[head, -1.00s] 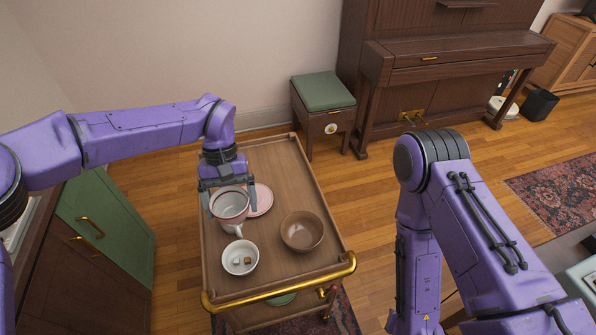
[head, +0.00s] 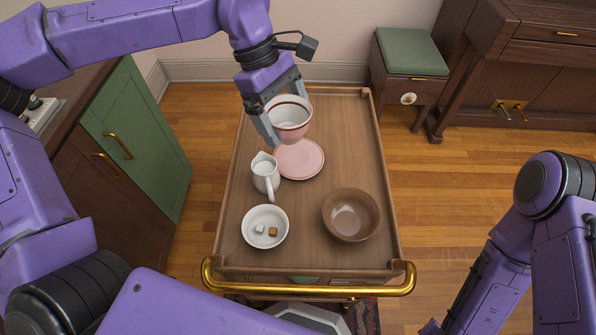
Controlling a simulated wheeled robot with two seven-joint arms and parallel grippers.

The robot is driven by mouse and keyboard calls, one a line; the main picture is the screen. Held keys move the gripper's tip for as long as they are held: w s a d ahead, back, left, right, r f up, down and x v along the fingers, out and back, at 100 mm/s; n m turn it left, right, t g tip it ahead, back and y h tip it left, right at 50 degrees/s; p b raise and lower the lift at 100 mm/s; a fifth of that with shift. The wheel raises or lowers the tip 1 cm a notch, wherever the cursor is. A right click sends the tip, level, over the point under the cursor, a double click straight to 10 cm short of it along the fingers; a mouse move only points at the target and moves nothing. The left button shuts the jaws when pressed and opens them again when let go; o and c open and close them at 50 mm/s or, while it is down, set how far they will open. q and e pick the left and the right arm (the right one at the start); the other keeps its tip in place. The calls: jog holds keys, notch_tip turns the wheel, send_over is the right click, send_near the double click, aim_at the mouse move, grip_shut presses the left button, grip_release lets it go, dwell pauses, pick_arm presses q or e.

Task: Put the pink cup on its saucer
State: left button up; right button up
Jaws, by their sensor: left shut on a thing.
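The pink cup (head: 292,132) has a white inside and a dark red band near its rim. My left gripper (head: 284,110) is shut on it, with one finger at its left side and the other at its far side. The cup is roughly upright and overlaps the far edge of the pink saucer (head: 300,163) in the picture; it seems held above it, but the gap is hard to judge. The saucer lies flat and empty on the wooden trolley (head: 345,120). My right arm is at the right edge, and its gripper is out of view.
A white jug (head: 265,174) stands close to the saucer's left side. A white bowl (head: 264,240) with small cubes and a brown bowl (head: 350,215) stand nearer. A brass rail (head: 310,290) runs along the trolley's near end. A green cabinet (head: 135,140) is at the left.

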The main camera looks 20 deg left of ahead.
pick_arm(q)
jog(key=s+a+f+n+t+b, duration=0.2)
jog(key=s+f+n+t+b, duration=0.15)
jog(key=s+n+b, duration=0.35)
jog(key=n+b, duration=0.2)
jog(key=n, duration=0.1)
send_near(302, 156)
jog(key=shift+d+f+y, duration=0.2)
jog(key=shift+d+y, duration=0.2)
jog(key=shift+d, duration=0.6)
jog(key=f, duration=0.3)
jog(key=shift+w+f+b, duration=0.4)
pick_arm(e)
notch_tip(302, 156, down, 12)
jog(key=shift+r, duration=0.15)
pick_arm(q)
jog(key=shift+f, duration=0.15)
pick_arm(e)
jog(key=shift+s, duration=0.1)
pick_arm(q)
jog(key=o, duration=0.8)
jog(key=shift+o, duration=0.2)
jog(key=p+v, duration=0.2)
jog(key=v, duration=1)
pick_arm(e)
notch_tip(302, 156, up, 2)
jog(key=shift+r, duration=0.1)
